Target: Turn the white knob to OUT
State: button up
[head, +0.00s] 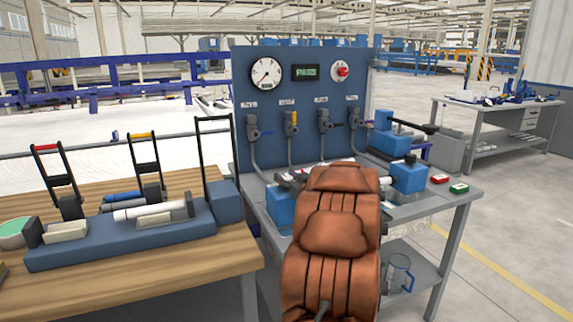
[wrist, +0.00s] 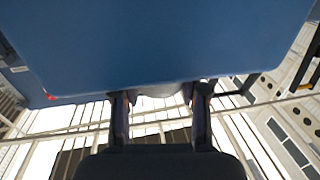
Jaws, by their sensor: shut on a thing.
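My gripper (wrist: 160,98) shows in the wrist view, its two dark fingers on either side of a pale rounded piece, which looks like the white knob (wrist: 152,95). Only a small part of the knob shows below the edge of a large blue body (wrist: 160,40). Its pointer and the OUT mark cannot be seen. In the head view my brown arm covers the middle of the steel bench, and the gripper and knob are hidden behind it.
A blue panel (head: 300,100) with a gauge (head: 266,74), a display, a red button (head: 342,71) and several valves stands behind the bench (head: 462,188). Blue blocks flank my arm. A wooden table (head: 150,262) with a blue rack (head: 120,242) is at left. Floor at right is clear.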

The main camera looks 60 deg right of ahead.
jog(key=shift+r+n+t+y+p, duration=0.1)
jog(key=shift+n+t+y+p, duration=0.25)
jog(key=shift+n+y+p, duration=1.15)
jog(key=shift+r+t+y+p, duration=0.1)
jog(key=shift+t+y+p, duration=0.45)
jog(key=shift+p, duration=1.95)
jog(key=n+y+p, duration=0.2)
jog(key=y+p, duration=0.2)
jog(key=shift+f+n+g+y+p, duration=0.2)
jog(key=shift+n+y+p, duration=0.55)
jog(key=shift+y, duration=0.4)
jog(key=shift+f+n+g+y+p, duration=0.1)
jog(key=shift+n+g+y+p, duration=0.1)
jog(key=shift+n+y+p, duration=0.6)
jog(key=shift+r+n+y, duration=0.1)
jog(key=shift+n+y, duration=0.15)
jog(key=shift+y, duration=0.35)
jog(key=shift+w+n+g+y, duration=0.1)
jog(key=shift+n+g+y, duration=1.05)
jog(key=shift+y, duration=0.65)
jog(key=shift+r+n+y, duration=0.1)
jog(key=shift+n+y, duration=0.3)
jog(key=shift+n, duration=0.15)
